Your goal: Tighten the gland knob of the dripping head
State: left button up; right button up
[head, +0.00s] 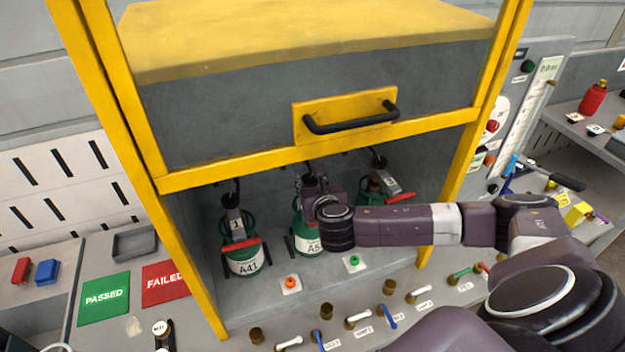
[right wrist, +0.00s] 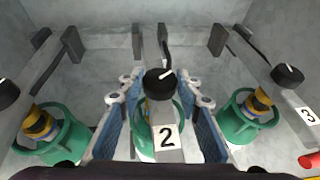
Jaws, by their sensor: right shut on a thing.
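Several filling heads hang inside the yellow-framed cabinet over green cylinders. Head 2 (right wrist: 166,136) is in the middle of the right wrist view, with its black gland knob (right wrist: 159,82) bearing a white mark. My right gripper (head: 312,190) is at this middle head. In the right wrist view its blue-padded fingers (right wrist: 160,95) flank the knob and head, shut on the knob; exact contact is hard to see. Head 1 (head: 234,222) is over cylinder A41 (head: 245,263). Head 3 (right wrist: 301,112) has its own black knob (right wrist: 288,76). No drip is discernible. My left gripper is not in view.
The raised yellow hood with a black handle (head: 350,119) is above the heads. An orange button (head: 290,282) and a green button (head: 354,262) sit in front. Small valves line the front edge. Green PASSED (head: 104,298) and red FAILED (head: 165,283) mats are at left.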

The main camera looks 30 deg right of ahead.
aim_at(306, 180)
jog(key=m+h, duration=0.1)
jog(key=m+g+h, duration=0.1)
jog(key=m+h, duration=0.1)
jog(key=shift+w+a+g, duration=0.15)
jog(key=shift+a+g, duration=0.15)
jog(key=shift+a, duration=0.05)
jog(key=m+g+h, duration=0.1)
jog(key=m+g, duration=0.1)
jog(key=m+g+h, duration=0.1)
jog(key=m+h, duration=0.1)
jog(key=shift+w+a+g, duration=0.15)
jog(key=shift+w+g, duration=0.05)
jog(key=shift+g, duration=0.2)
jog(key=shift+w+m+g+h, duration=0.15)
jog(key=shift+m+g+h, duration=0.45)
jog(key=shift+m+g, duration=0.5)
jog(key=shift+w+m+g+h, duration=0.1)
jog(key=shift+m+g+h, duration=0.5)
jog(key=shift+m+g, duration=0.45)
jog(key=shift+r+m, duration=0.1)
jog(key=shift+m, duration=0.15)
jog(key=o, duration=1.2)
jog(key=shift+g, duration=0.25)
jog(key=shift+c, duration=0.2)
notch_tip(306, 180, up, 10)
